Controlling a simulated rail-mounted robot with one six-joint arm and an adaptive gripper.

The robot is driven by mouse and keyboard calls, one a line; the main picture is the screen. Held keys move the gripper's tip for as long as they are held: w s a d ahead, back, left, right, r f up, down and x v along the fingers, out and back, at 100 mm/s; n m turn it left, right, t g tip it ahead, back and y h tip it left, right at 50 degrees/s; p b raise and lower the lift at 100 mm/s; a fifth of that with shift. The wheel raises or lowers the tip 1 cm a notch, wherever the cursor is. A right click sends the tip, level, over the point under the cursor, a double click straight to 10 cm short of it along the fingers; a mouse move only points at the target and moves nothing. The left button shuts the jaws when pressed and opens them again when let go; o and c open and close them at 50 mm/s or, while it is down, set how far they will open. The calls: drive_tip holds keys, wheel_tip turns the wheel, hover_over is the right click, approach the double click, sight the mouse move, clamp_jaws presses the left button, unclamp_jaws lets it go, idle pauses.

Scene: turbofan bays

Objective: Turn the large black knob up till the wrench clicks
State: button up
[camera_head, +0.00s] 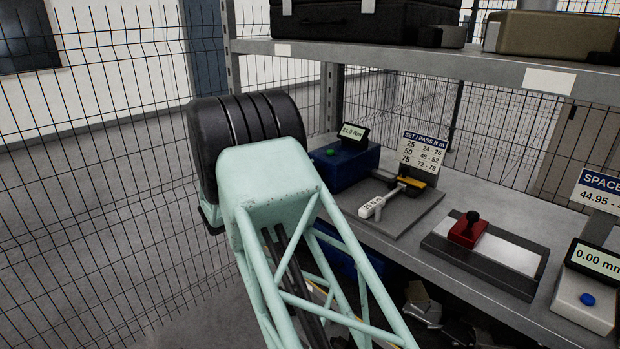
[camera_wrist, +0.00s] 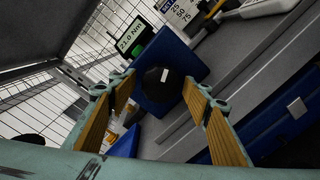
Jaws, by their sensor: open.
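The large black knob (camera_wrist: 164,86), with a white mark on its face, sits on the blue tester box (camera_wrist: 185,55) in the wrist view. My gripper (camera_wrist: 158,92) is open, its two tan-padded fingers on either side of the knob in the picture; I see no clear contact. The box's display (camera_wrist: 131,37) reads about 21.0 Nm. In the head view the blue box (camera_head: 345,168) stands at the bench's left end, its knob out of sight. The torque wrench (camera_head: 385,198), with a white display handle, lies on a grey plate beside it.
A SET/PASS card (camera_head: 424,150) stands behind the wrench. To the right are a red block with a black knob (camera_head: 468,229) on a plate, and a white gauge (camera_head: 585,298). A shelf (camera_head: 400,60) with cases overhangs the bench. Wire mesh fencing (camera_head: 100,180) is at the left.

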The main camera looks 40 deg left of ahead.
drive_tip(key=shift+s, duration=0.1)
drive_tip(key=s+a, duration=0.1)
drive_tip(key=s, duration=1)
drive_tip(key=shift+s+a+r, duration=0.2)
drive_tip(key=shift+s, duration=0.15)
drive_tip(key=shift+n+p, duration=0.3)
drive_tip(key=shift+p, duration=0.2)
drive_tip(key=shift+s+d+f+n+t+p, duration=0.1)
drive_tip(key=shift+s+n+p, duration=0.05)
drive_tip(key=shift+n+p, duration=1.9)
drive_tip(key=shift+s+d+n+t+p, duration=0.1)
drive_tip(key=shift+n+p, duration=1.4)
drive_tip(key=shift+p, duration=1.2)
drive_tip(key=shift+s+f+n+t+p, duration=0.1)
drive_tip(key=shift+s+n+p, duration=0.05)
drive_tip(key=shift+n+p, duration=1.9)
drive_tip(key=shift+m+p, duration=0.3)
drive_tip(key=shift+w, duration=0.15)
